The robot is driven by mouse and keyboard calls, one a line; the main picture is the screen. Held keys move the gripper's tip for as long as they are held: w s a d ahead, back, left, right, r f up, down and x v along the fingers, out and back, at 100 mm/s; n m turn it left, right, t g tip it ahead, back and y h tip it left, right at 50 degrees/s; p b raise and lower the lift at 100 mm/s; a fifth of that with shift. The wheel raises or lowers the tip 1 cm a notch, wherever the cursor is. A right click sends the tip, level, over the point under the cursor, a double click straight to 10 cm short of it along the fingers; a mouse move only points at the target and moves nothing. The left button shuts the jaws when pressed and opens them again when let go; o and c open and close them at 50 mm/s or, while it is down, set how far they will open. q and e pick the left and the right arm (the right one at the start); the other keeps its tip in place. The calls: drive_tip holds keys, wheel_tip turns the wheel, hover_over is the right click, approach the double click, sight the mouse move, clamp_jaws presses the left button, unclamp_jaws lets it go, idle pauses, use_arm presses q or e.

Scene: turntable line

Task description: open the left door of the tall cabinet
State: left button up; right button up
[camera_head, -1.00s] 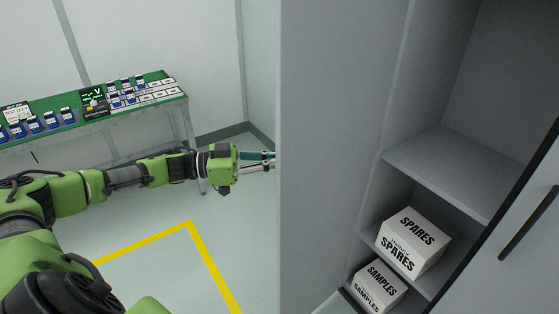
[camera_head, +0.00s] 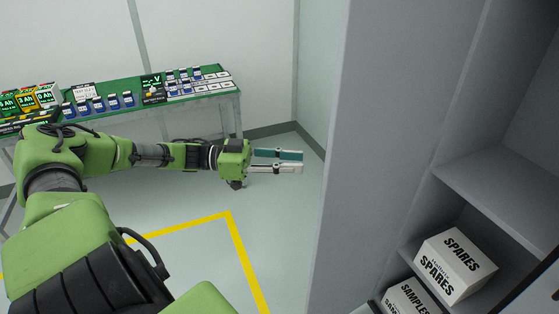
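The tall cabinet stands at the right, with its left side open to view and its shelves (camera_head: 495,192) showing. The left door (camera_head: 375,150) appears as a tall grey panel swung wide open, left of the shelves; its handle is not in sight. My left gripper (camera_head: 302,161) is to the left of this panel, apart from its edge in the picture. Its two fingers point right, with a narrow gap between them and nothing held. My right gripper is not in view.
A white SPARES box (camera_head: 455,265) and a SAMPLES box (camera_head: 408,298) sit inside the cabinet. A green-topped bench (camera_head: 140,110) with small devices stands at the back left. A yellow line (camera_head: 240,245) marks the clear floor.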

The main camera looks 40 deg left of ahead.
use_arm(q)
drive_tip(key=shift+v, duration=1.55)
